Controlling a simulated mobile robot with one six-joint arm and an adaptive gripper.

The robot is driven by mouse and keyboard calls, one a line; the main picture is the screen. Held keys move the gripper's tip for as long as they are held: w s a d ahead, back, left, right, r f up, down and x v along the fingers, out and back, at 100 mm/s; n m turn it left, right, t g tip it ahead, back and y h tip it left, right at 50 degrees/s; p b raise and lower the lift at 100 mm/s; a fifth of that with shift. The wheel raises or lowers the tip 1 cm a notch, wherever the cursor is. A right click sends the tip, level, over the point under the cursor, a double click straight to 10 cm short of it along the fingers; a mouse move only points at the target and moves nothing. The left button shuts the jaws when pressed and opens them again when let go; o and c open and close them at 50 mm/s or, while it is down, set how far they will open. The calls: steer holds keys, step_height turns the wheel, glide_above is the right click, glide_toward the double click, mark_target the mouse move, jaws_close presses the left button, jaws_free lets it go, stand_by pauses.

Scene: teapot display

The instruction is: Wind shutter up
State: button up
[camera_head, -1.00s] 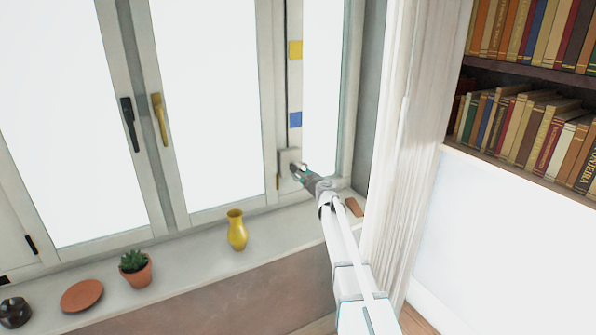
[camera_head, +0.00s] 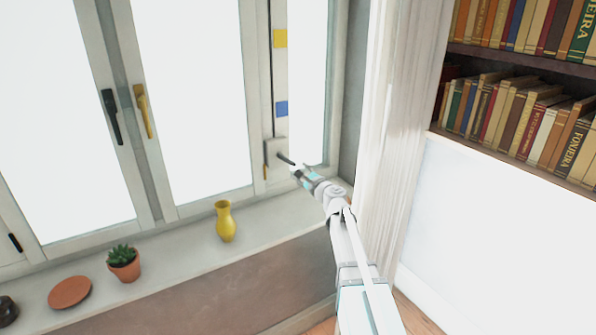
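A pale winder box (camera_head: 271,150) is fixed to the window frame at the foot of a strip with a yellow and a blue square. A short dark crank handle (camera_head: 286,159) sticks out from the box, down and to the right. My gripper (camera_head: 296,171) is at the outer end of this handle, and the two seem to touch. The fingers are too small to tell whether they are shut on it. The window panes (camera_head: 190,90) are bright white, and I cannot make out a shutter in them.
The sill (camera_head: 180,258) holds a yellow vase (camera_head: 225,222), a potted succulent (camera_head: 123,264), a terracotta saucer (camera_head: 70,292) and a dark object (camera_head: 6,309). A pale curtain (camera_head: 385,130) hangs close to the right of my arm. A bookshelf (camera_head: 520,60) stands further right.

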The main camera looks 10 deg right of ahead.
mark_target(284, 158)
steer(key=shift+n, duration=0.3)
steer(key=n, duration=1.9)
steer(key=s+n, duration=0.1)
steer(key=n, duration=0.8)
steer(key=shift+d+n, duration=0.2)
steer(key=shift+n, duration=0.1)
steer(key=x, duration=1.3)
steer(key=shift+w+a, duration=0.15)
steer(key=shift+w, duration=0.15)
